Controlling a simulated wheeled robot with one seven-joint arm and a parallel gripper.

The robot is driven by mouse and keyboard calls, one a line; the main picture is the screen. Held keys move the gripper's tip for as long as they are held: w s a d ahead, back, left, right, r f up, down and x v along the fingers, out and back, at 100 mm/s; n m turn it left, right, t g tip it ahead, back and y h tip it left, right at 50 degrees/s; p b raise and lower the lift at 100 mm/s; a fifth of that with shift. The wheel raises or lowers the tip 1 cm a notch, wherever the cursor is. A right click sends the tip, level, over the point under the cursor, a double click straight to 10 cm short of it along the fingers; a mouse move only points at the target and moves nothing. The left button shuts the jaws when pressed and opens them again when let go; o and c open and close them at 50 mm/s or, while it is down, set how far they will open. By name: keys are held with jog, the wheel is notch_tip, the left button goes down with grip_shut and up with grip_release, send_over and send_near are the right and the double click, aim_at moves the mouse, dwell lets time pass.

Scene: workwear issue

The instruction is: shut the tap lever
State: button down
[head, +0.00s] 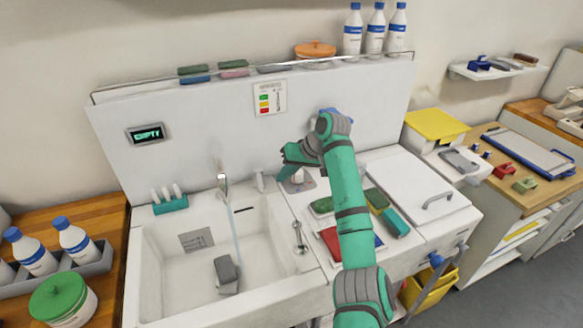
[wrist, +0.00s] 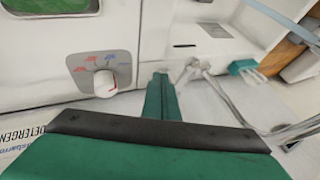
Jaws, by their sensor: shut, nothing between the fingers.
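In the head view the metal tap (head: 222,184) stands at the back of the white sink (head: 150,262). A thin pale line runs down from it into the basin; I cannot tell if it is water. A small upright grey piece (head: 260,182), perhaps the lever, stands right of the tap. My gripper (head: 281,174) is shut and empty, just right of this piece. In the wrist view my shut fingers (wrist: 160,88) point towards the tap (wrist: 191,70), apart from it. A white dial (wrist: 105,83) with red and blue marks is left of the fingers; it is partly hidden in the head view.
A grey block (head: 227,274) lies in the basin. A teal holder (head: 170,205) stands on the left rim. The back panel (head: 200,120) is close behind.

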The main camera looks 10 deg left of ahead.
aim_at(260, 179)
jog(key=shift+s+a+f, duration=0.1)
jog(key=shift+s+a, duration=0.2)
jog(key=shift+a, duration=0.3)
jog(key=shift+s+a+f, duration=0.15)
jog(key=shift+s+a, duration=0.1)
jog(key=shift+a, duration=0.4)
jog(key=shift+s+a+f, duration=0.1)
jog(key=shift+s+a, duration=0.2)
jog(key=shift+a, duration=0.3)
